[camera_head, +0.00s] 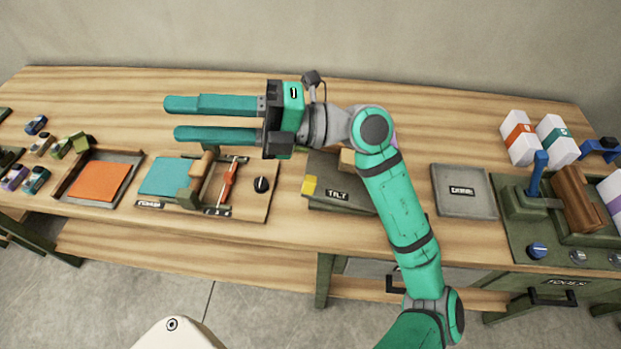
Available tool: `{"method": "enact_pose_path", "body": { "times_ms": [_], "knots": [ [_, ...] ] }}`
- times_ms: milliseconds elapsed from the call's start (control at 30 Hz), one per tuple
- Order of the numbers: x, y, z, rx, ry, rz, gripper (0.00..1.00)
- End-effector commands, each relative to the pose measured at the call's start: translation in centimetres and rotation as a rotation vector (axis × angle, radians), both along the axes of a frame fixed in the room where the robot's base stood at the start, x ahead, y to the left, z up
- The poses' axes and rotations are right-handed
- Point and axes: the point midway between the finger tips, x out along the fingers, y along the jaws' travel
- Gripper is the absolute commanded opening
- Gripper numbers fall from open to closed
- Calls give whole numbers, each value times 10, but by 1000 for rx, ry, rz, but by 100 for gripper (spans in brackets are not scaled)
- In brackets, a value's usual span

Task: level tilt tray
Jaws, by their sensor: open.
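A board with a teal sheet (171,177), a red-handled tool (228,183) and a black knob (261,184) lies left of the tilt tray. An orange sheet (100,181) lies in a tray further left. A grey labelled plate (461,190) and a green lever station (532,202) stand right.

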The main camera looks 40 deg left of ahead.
Motion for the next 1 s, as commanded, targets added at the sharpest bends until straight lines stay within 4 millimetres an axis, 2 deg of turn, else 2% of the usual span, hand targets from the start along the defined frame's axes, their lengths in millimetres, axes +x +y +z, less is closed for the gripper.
{"method": "enact_pose_path", "body": {
  "times_ms": [100,267,467,700,900,1000],
  "knots": [
    [0,10,-23,-148,-129,4,41],
    [11,14,-58,-351,-283,-7,41],
    [40,5,-100,-619,-465,-51,41],
    [97,-29,-139,-955,-666,-148,41],
    [144,-67,-150,-1191,-791,-244,41],
    [159,-81,-151,-1268,-829,-280,41]
  ]
}}
